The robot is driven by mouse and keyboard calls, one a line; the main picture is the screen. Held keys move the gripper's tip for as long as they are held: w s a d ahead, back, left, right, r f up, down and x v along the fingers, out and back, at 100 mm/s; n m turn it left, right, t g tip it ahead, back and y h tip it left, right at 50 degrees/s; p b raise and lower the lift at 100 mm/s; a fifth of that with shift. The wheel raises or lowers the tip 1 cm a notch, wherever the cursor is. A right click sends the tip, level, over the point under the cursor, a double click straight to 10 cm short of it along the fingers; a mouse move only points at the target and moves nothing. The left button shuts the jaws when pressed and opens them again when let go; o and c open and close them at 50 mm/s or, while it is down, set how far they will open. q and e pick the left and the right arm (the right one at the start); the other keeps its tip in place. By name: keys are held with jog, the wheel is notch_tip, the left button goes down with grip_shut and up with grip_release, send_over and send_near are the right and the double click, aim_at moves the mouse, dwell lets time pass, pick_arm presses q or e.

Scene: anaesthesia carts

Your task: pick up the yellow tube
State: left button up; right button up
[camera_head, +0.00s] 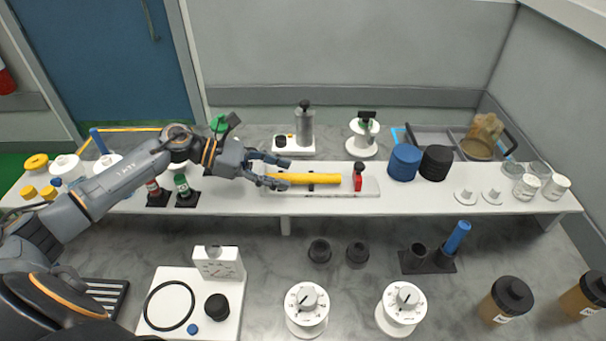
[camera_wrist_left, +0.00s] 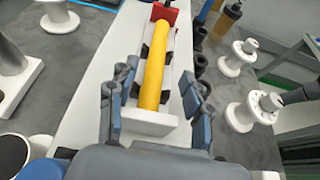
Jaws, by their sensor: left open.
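The yellow tube (camera_head: 312,178) lies level on a white holder (camera_head: 371,187) on the white shelf, with a red block (camera_head: 358,178) at its right end. My left gripper (camera_head: 277,170) is at the tube's left end, its fingers apart. In the left wrist view the tube (camera_wrist_left: 155,70) runs lengthwise away between the two open blue-grey fingers (camera_wrist_left: 155,110), on the white holder with dark supports. The red end piece (camera_wrist_left: 164,13) shows at the far end. There is space between each finger and the tube. My right gripper is not seen.
A grey cylinder on a white base (camera_head: 304,128) and a white spool-like stand (camera_head: 364,135) stand behind the tube. Blue (camera_head: 404,162) and black (camera_head: 437,162) cylinders stand to its right. Small red and green-topped bottles (camera_head: 183,187) stand under my left arm.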

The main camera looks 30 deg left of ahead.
aim_at(293, 175)
pick_arm(q)
jog(key=p+x, duration=0.1)
jog(key=x, duration=0.2)
jog(key=shift+w+d+p, duration=0.2)
jog(key=shift+w+p, duration=0.15)
jog(key=shift+w, duration=0.1)
jog(key=shift+d+f, duration=0.2)
jog(key=shift+f, duration=0.05)
grip_shut()
